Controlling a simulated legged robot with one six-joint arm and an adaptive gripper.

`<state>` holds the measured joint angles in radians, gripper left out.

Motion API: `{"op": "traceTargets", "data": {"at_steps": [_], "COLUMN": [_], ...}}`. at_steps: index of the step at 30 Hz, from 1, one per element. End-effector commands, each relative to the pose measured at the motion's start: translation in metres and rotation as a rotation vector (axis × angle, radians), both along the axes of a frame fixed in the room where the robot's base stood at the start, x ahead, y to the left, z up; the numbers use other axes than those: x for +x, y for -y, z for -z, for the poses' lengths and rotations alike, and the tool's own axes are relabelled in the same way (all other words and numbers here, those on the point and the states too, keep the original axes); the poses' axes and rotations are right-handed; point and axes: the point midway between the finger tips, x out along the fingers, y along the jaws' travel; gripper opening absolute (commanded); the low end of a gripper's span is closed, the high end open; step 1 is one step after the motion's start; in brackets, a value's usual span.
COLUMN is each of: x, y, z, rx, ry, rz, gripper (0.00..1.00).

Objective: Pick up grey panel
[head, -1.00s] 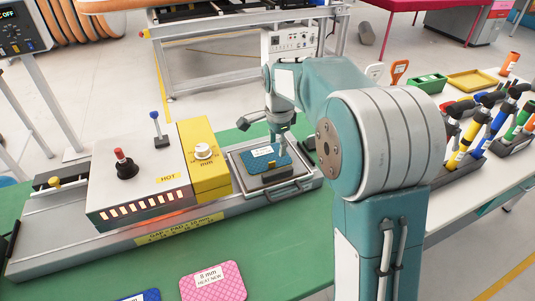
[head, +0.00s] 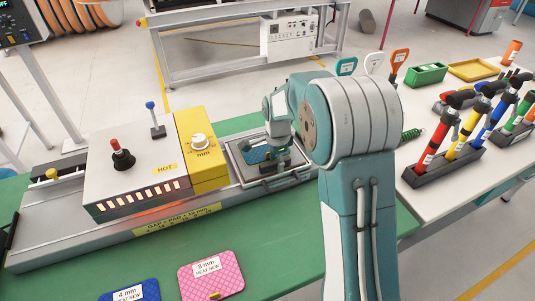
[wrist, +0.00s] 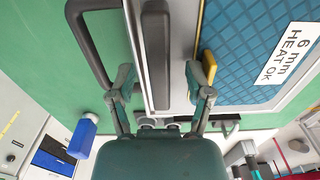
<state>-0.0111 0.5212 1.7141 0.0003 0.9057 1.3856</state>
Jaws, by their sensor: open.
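No plainly grey loose panel stands out. The nearest match is the shallow grey tray (head: 238,160) at the right end of the heater rail, with a dark grey handle along its front (wrist: 88,40). A textured teal pad marked "6 mm HEAT OK" (head: 257,154) lies in it, and shows large in the wrist view (wrist: 245,45), with a yellow tab on its edge. My gripper (wrist: 164,90) is open over the tray's edge. A grey bar (wrist: 156,55) lies between its fingers; contact cannot be told. In the head view my arm hides part of the tray.
The hot heater box (head: 130,170) with a yellow dial block (head: 203,165) stands left of the tray. Pink (head: 212,278) and blue (head: 130,294) pads lie at the front of the green table.

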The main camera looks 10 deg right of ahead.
Motion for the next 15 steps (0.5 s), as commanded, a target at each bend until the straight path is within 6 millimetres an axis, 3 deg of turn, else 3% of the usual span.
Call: {"op": "traceTargets", "data": {"at_steps": [7, 11, 12, 15], "x": [0.0, 0.0001, 0.0002, 0.0002], "y": [-0.0001, 0.0006, 0.0008, 0.0009], "z": [0.0022, 0.002, 0.002, 0.0021], "rx": [0.0, 0.001, 0.001, 0.001], "ry": [0.001, 0.001, 0.001, 0.001], "rz": [0.0, 0.0, 0.0, 0.0], "gripper": [0.66, 0.07, 0.0, 0.0]}}
